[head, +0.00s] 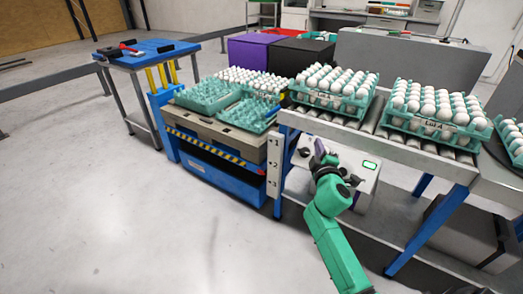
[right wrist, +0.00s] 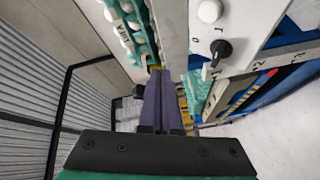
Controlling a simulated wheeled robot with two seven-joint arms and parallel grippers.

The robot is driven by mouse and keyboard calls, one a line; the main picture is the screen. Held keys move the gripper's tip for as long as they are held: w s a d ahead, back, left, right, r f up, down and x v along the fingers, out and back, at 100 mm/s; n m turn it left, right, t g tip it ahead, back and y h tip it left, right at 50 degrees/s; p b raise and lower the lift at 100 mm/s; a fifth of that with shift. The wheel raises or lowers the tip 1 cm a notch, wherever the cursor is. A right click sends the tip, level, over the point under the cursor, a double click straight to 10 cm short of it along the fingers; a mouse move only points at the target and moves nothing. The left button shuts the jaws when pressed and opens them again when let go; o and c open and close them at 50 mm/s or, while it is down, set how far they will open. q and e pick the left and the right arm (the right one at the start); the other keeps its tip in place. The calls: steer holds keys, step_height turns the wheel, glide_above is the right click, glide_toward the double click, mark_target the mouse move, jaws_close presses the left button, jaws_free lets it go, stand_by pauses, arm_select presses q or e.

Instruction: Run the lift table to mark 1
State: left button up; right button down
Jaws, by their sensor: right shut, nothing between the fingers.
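The lift table (head: 213,174) has a blue base, a grey top and a yellow-black striped band. Its top carries egg trays and looks close to the height of mark 1 on the white scale post (head: 273,162); I cannot tell whether they line up exactly. The white control panel (head: 345,170), with a small green display (head: 370,165), sits below the roller conveyor. My right gripper (head: 320,148) is shut and empty in front of the panel. In the right wrist view its fingers (right wrist: 160,98) point past a black knob (right wrist: 221,48), apart from it. My left gripper is not in view.
The roller conveyor (head: 408,150) carries trays full of white eggs (head: 335,88). Teal trays (head: 204,95) stand on the lift table. A blue workbench (head: 146,53) is at the left. The floor (head: 110,220) in front is clear.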

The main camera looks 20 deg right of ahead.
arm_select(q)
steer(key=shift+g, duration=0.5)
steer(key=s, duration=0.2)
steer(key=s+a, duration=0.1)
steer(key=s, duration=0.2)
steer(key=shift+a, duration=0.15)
arm_select(e)
steer(key=shift+s+d+f+g+h, duration=0.25)
steer(key=shift+s+f+g+h, duration=0.05)
steer(key=shift+s, duration=0.2)
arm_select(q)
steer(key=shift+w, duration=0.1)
arm_select(e)
steer(key=w+d+f+b, duration=0.1)
steer(key=f+b, duration=0.1)
steer(key=w+d+f+b, duration=0.1)
steer(key=d+f+b, duration=0.1)
steer(key=w+d+f+b, duration=0.1)
steer(key=d, duration=0.1)
steer(key=shift+w+d+f+b, duration=0.1)
steer(key=shift+w+f+b, duration=0.25)
steer(key=shift+f+b, duration=0.05)
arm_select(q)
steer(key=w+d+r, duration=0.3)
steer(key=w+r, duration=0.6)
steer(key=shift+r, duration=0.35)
arm_select(e)
steer(key=shift+d, duration=0.1)
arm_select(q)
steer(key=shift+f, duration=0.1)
